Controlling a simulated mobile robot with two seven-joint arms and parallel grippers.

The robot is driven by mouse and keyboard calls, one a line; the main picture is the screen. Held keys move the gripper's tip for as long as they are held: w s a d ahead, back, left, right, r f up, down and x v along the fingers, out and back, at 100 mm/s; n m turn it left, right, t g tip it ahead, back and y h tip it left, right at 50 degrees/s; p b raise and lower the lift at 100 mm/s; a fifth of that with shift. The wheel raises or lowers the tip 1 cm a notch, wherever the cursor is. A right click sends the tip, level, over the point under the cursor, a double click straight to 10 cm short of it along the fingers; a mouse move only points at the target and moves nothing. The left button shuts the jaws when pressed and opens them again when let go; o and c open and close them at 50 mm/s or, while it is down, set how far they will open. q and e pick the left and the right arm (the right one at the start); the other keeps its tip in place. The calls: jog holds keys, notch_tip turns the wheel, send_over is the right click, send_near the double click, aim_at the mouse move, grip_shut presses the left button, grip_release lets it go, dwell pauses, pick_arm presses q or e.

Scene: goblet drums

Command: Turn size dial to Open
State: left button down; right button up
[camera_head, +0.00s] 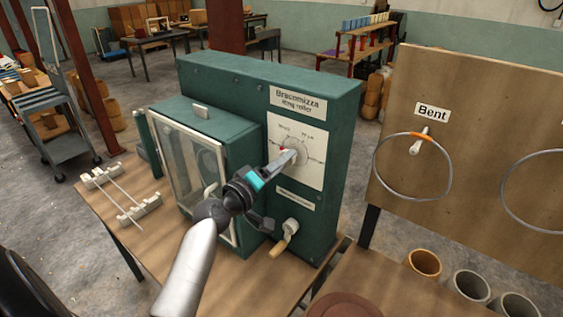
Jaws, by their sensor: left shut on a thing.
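The green ring roller machine (320,100) stands on a wooden table. Its size dial (303,143) sits on a white plate (311,165) on the front face, under a label reading "Bracomizza ring roller". My left gripper (287,158) reaches up from below and is shut on the dial's knob, with a bit of red showing at the fingertips. The gripper covers part of the dial, and its markings are too small to read. My right gripper is not in view.
A crank handle (285,238) sticks out below the dial. A glass-doored box (190,165) is left of my arm. A board labelled "Bent" (432,112) with a hanging ring (376,170) stands to the right. Cups (424,263) are at lower right.

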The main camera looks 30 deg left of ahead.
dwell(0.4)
pick_arm(q)
jog(key=shift+c, duration=1.4)
grip_release()
jog(key=s+a+b, duration=0.1)
jog(key=s+b, duration=0.3)
jog(key=s, duration=1.1)
jog(key=shift+s+a, duration=0.1)
